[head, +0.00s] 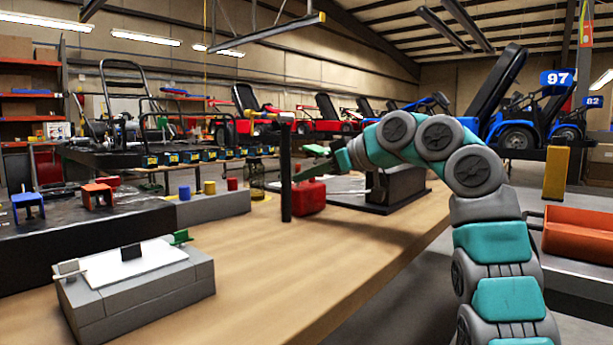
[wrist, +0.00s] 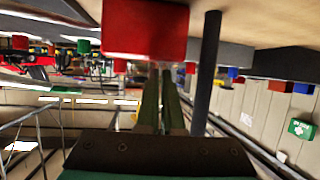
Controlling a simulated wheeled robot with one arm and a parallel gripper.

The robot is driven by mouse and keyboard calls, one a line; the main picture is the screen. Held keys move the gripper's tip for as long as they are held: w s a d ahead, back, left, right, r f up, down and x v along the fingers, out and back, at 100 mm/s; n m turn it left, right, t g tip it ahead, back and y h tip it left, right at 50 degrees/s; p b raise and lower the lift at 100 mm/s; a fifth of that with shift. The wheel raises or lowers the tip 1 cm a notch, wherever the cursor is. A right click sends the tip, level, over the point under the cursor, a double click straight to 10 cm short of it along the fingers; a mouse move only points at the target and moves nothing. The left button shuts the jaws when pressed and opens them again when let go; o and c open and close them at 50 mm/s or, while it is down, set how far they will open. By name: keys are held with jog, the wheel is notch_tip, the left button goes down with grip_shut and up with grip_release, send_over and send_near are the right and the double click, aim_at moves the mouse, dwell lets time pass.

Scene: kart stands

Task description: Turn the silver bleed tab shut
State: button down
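A grey block (head: 140,290) with a white plate on top stands at the front left of the wooden bench in the head view. A small silver-grey tab (head: 68,267) stands at its left end and a green tab (head: 180,238) at its far right corner. I cannot tell how far the silver tab is turned. My gripper (head: 306,165) is well to the right of the block and higher, near a dark post. In the wrist view my gripper (wrist: 159,74) shows two green fingers with a narrow gap and nothing between them. The silver tab is not clear there.
The dark post (head: 286,170) and a red can (head: 311,196) stand close to my gripper; the post (wrist: 206,75) and can (wrist: 145,30) also show in the wrist view. The bench front (head: 270,290) is clear. An orange bin (head: 580,235) is at right.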

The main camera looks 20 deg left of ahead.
jog(key=shift+f+b, duration=0.1)
jog(key=shift+b, duration=0.3)
jog(key=shift+s+f+m+t+b, duration=0.15)
jog(key=shift+m+t+b, duration=0.35)
jog(key=shift+b, duration=0.4)
jog(key=shift+r+m+t+b, duration=0.2)
jog(key=shift+m+t+b, duration=0.1)
jog(key=shift+t+b, duration=0.25)
jog(key=shift+r, duration=0.1)
jog(key=c, duration=1.1)
grip_release()
jog(key=shift+o, duration=0.2)
jog(key=v, duration=0.7)
jog(key=shift+d+r, duration=0.2)
jog(key=shift+r, duration=0.1)
